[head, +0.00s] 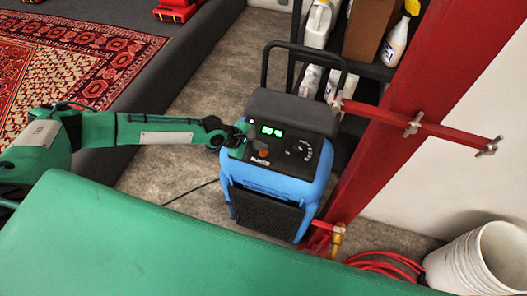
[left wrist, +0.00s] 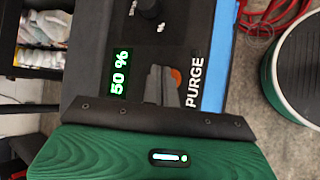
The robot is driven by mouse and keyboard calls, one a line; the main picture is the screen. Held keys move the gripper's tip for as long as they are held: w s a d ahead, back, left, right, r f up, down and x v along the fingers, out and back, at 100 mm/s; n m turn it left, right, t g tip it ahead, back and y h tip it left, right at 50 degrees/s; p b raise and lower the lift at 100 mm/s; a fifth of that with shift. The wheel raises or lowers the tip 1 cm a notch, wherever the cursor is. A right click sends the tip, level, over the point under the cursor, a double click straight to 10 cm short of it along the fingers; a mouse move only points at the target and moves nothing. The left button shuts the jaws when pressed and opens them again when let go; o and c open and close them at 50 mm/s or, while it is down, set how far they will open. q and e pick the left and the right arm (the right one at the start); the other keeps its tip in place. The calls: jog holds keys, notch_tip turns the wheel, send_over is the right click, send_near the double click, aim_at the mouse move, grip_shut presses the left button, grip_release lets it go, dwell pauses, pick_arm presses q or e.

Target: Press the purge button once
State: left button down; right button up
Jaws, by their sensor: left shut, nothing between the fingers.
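The purge button is an orange button (head: 263,153) on the black top panel of a blue dehumidifier-like machine (head: 280,183). It also shows in the left wrist view (left wrist: 176,77), beside the white word PURGE and partly hidden by my fingers. My left gripper (head: 241,138) is shut and empty, over the left side of the panel in the head view. In the left wrist view its fingers (left wrist: 160,84) overlap the button's edge; I cannot tell whether they touch it. My right gripper is not in view.
A lit green display (head: 271,131) reading 50 % and a dial (head: 305,149) share the panel. A black handle (head: 303,47) rises behind. A red post (head: 415,85) with a pipe stands to the right, white buckets (head: 468,265) at the lower right. A patterned rug (head: 75,60) lies left.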

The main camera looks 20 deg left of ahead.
pick_arm(q)
jog(key=shift+f, duration=0.35)
jog(key=shift+f, duration=0.1)
dwell(0.3)
jog(key=shift+f+b, duration=0.3)
jog(key=shift+f, duration=0.1)
jog(key=shift+r, duration=0.1)
dwell(0.4)
jog(key=shift+r+p, duration=0.8)
jog(key=shift+p, duration=0.2)
jog(key=shift+r, duration=0.1)
